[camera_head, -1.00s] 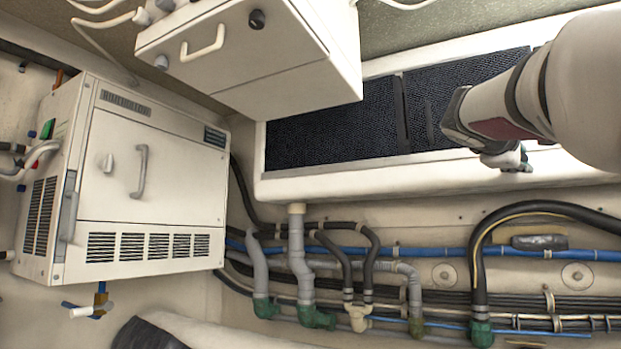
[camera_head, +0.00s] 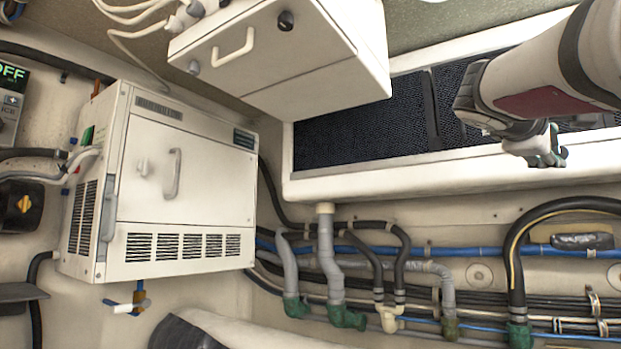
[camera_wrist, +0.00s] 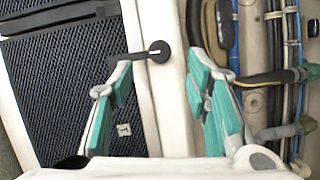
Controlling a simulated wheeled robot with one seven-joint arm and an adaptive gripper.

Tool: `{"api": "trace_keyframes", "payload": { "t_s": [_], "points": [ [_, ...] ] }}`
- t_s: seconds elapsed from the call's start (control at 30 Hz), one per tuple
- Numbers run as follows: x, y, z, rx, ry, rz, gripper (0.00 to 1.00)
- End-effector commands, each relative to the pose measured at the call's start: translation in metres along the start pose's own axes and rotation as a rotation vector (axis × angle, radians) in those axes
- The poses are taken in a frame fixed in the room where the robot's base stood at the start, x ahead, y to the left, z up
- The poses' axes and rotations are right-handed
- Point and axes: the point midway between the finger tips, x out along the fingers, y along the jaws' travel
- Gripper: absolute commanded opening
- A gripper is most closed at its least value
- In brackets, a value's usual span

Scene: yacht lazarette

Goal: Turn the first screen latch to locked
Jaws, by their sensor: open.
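The dark mesh screen (camera_head: 352,118) sits in a white frame above the pipes in the head view. It fills the left of the wrist view (camera_wrist: 75,100). A black latch (camera_wrist: 158,52) with a round pivot is on the white frame in the wrist view, and its lever points left over the screen's edge. I cannot make out this latch in the head view. My gripper (camera_wrist: 160,75) has its green fingers apart, with the latch just beyond and between the tips. Nothing is held. In the head view my gripper (camera_head: 548,155) is in front of the frame at the right.
A white cabinet (camera_head: 285,60) hangs from above, left of my arm. A white vented box (camera_head: 175,185) stands at the left. Hoses and pipes (camera_head: 400,270) run below the screen frame, and close to my right finger in the wrist view.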

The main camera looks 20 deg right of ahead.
Motion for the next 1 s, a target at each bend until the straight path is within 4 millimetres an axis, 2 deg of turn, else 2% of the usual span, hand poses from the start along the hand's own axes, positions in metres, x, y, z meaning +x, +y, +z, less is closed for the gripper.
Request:
{"api": "trace_keyframes", "payload": {
  "t_s": [0.1, 0.33, 0.5, 1.0],
  "points": [
    [-0.025, 0.000, 0.000, 0.000, 0.003, 0.000, 0.44],
    [-0.055, -0.001, 0.000, -0.001, 0.001, -0.001, 0.44],
    [-0.062, -0.001, 0.000, -0.001, 0.000, -0.001, 0.44],
    [-0.062, -0.002, 0.000, 0.000, 0.000, -0.004, 0.44]
  ]
}}
